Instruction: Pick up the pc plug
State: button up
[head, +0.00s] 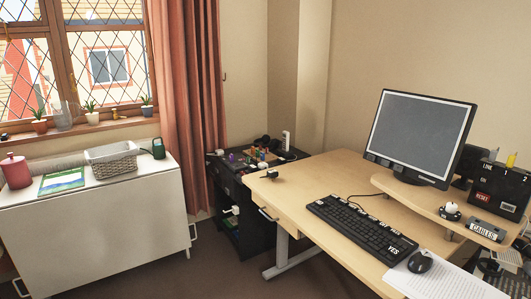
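A small dark object (270,174), which may be the pc plug, lies near the far left corner of the light wooden desk (300,187). It is too small to tell for sure. A small white piece (232,210), perhaps another plug, shows at the front of the black cabinet (250,228) left of the desk. My gripper is not in view.
The desk holds a monitor (422,129), black keyboard (360,225), mouse (420,261) and raised shelf (427,198). A white folding table (100,215) with a basket (112,167) stands at left. Carpet (205,265) between them looks clear.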

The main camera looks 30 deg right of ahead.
aim_at(271, 174)
jog(key=i+l+z, duration=0.1)
jog(key=i+z, duration=0.3)
jog(key=i, duration=0.35)
jog(key=i+j+z, duration=0.15)
jog(key=i+z, duration=0.25)
jog(key=i, duration=0.35)
